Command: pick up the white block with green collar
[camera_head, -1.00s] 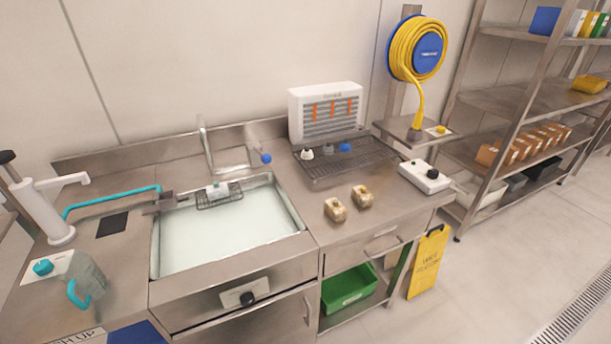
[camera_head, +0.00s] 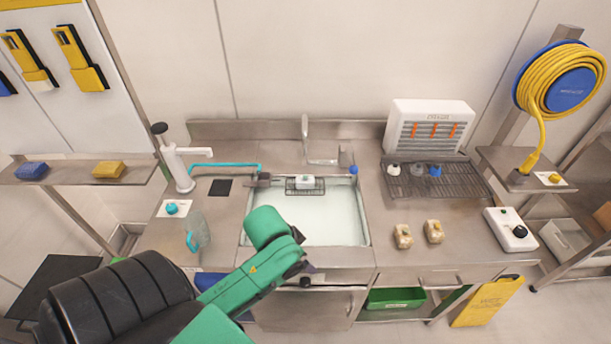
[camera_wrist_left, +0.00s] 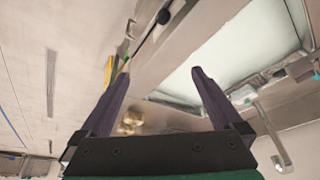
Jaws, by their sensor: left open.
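A small white block with a green-teal patch (camera_head: 305,182) sits in a wire basket (camera_head: 290,188) at the back edge of the sink; the collar is too small to make out clearly. A teal and white piece at the right edge of the left wrist view (camera_wrist_left: 302,69) seems to be the same block. My left gripper (camera_head: 301,271) is over the sink's front edge, in front of the block and well apart from it. In the left wrist view its two dark fingers (camera_wrist_left: 160,75) are spread with nothing between them. My right gripper is not in view.
The sink (camera_head: 368,225) holds pale liquid, with a faucet (camera_head: 305,140) behind the basket. A teal-handled jug (camera_head: 198,232) stands left. Two tan blocks (camera_head: 403,237) and a wire rack (camera_head: 470,181) with several small pieces are right.

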